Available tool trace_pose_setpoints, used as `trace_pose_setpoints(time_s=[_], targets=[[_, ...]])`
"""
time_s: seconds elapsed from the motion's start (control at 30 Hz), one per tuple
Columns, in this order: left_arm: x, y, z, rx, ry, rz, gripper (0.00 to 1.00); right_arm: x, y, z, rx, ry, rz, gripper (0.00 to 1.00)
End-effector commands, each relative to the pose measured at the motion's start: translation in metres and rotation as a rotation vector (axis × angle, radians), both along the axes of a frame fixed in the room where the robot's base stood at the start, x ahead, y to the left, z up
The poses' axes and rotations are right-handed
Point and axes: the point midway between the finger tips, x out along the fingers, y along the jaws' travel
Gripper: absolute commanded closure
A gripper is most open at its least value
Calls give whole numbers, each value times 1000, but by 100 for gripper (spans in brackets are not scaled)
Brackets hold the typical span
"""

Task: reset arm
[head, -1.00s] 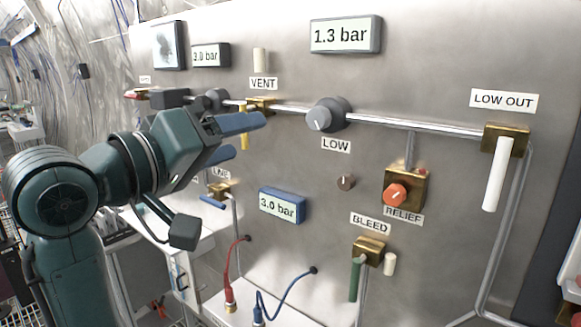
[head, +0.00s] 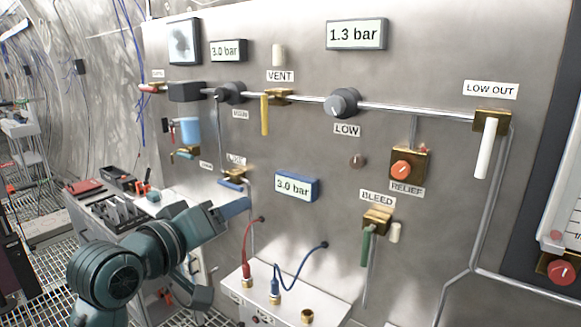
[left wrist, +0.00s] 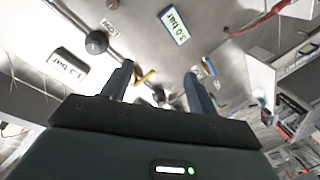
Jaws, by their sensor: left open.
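My left gripper (head: 234,210) is low at the left of the panel in the head view, in front of the panel's lower left part. One blue finger shows clearly there; the other is mostly hidden. In the left wrist view, the two fingers of the left gripper (left wrist: 158,82) stand well apart with nothing held between them. A yellow valve handle (left wrist: 145,77) shows beyond the fingers, apart from them. My right gripper is in neither view.
The steel panel (head: 300,140) carries the VENT yellow handle (head: 265,115), LOW knob (head: 343,103), RELIEF knob (head: 402,169), green BLEED handle (head: 366,247) and white LOW OUT handle (head: 487,148). Red (head: 246,250) and blue cables (head: 292,262) run to a white box (head: 315,292). A tool bench (head: 92,205) stands left.

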Motion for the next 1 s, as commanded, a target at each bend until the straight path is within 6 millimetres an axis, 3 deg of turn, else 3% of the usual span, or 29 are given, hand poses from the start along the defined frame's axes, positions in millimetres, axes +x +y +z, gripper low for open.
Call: trace_pose_setpoints(time_s=[0.03,0.13,0.27,0.4,0.5,0.6,0.73,0.83,1.0], targets=[[2,4,-37,32,35,20,41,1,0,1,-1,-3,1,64],[-1,13,-108,116,77,61,41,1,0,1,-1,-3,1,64],[-26,24,-204,261,130,89,41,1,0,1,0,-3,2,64],[-78,35,-297,431,178,79,41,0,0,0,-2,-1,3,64],[-124,39,-349,545,204,47,41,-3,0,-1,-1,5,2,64],[-167,41,-385,637,218,8,41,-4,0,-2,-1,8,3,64],[-204,42,-410,709,226,-33,41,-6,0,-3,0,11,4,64],[-217,42,-417,731,226,-47,41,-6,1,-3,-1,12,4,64],[-219,42,-418,738,224,-51,41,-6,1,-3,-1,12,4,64]])
